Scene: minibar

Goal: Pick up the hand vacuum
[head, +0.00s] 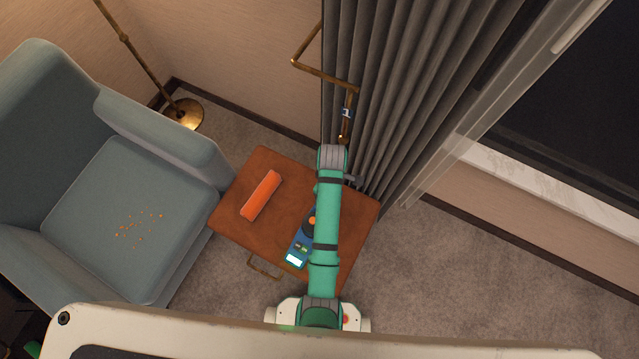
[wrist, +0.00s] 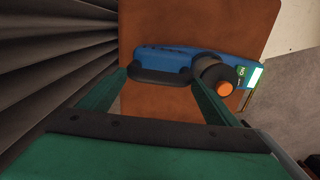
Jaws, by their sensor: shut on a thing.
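The hand vacuum is a blue device with a black grip, a dark round part with an orange end and a small lit screen. In the head view the vacuum (head: 298,249) shows at the front of the brown side table (head: 233,222), partly hidden under my arm. In the wrist view the vacuum (wrist: 205,50) lies across the picture over the tabletop. My gripper (wrist: 162,76) has one finger at each end of the black grip and is shut on it. The head view hides my fingers. I cannot tell whether the vacuum touches the table.
An orange cylinder (head: 261,195) lies on the table's left half. A blue-grey armchair (head: 80,205) with orange crumbs (head: 138,226) on its seat stands at left. Grey curtains (head: 385,90) hang close behind the table. A brass lamp base (head: 184,114) stands at the back left.

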